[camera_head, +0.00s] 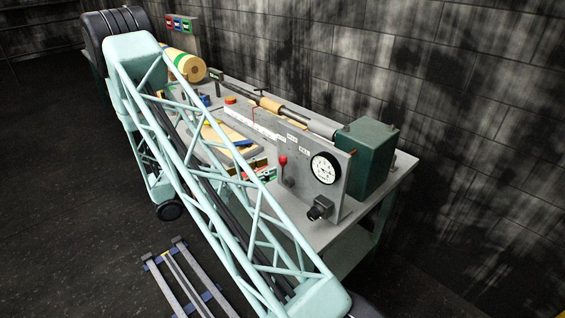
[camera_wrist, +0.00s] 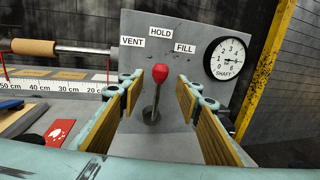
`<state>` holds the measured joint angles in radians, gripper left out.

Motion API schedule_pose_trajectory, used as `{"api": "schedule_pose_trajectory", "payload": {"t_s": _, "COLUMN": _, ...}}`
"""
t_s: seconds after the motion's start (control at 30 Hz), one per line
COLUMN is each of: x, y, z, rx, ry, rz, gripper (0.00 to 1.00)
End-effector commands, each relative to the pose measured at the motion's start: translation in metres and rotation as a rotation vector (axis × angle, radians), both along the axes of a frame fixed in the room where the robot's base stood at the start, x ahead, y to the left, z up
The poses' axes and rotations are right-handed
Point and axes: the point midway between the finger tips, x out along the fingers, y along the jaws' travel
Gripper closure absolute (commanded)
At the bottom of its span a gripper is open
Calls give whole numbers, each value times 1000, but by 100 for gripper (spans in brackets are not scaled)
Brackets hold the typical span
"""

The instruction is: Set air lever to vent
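The air lever has a red knob (camera_wrist: 161,73) on a thin metal stem and stands in front of a grey panel (camera_wrist: 200,22). The panel carries the labels VENT (camera_wrist: 132,42), HOLD (camera_wrist: 161,32) and FILL (camera_wrist: 185,48). The lever points nearly straight up, below HOLD. In the head view the red knob (camera_head: 283,160) shows at the near end of the bench. My gripper (camera_wrist: 159,85) is open, with its wood-coloured finger pads on either side of the lever. The knob shows between the pads, apart from both. Whether the fingertips reach its depth is unclear.
A round SHAFT gauge (camera_wrist: 227,59) sits on the panel's right. A ruler (camera_wrist: 55,87), a roller shaft (camera_wrist: 80,49) and a red card (camera_wrist: 60,132) lie to the left. In the head view a green box (camera_head: 366,160) stands behind the panel, and a black knob (camera_head: 320,208) sits low in front.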

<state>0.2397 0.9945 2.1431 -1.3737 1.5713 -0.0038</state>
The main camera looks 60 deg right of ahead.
Motion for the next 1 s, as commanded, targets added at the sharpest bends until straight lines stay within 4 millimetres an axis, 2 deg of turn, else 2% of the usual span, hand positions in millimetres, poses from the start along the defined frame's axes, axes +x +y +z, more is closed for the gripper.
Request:
{"api": "schedule_pose_trajectory", "payload": {"t_s": 0.6, "x": -26, "y": -55, "z": 0, "rx": 0, "ry": 0, "rz": -1, "gripper": 68}}
{"api": "schedule_pose_trajectory", "payload": {"t_s": 1.0, "x": -32, "y": -68, "z": 0, "rx": 0, "ry": 0, "rz": 0, "gripper": 68}}
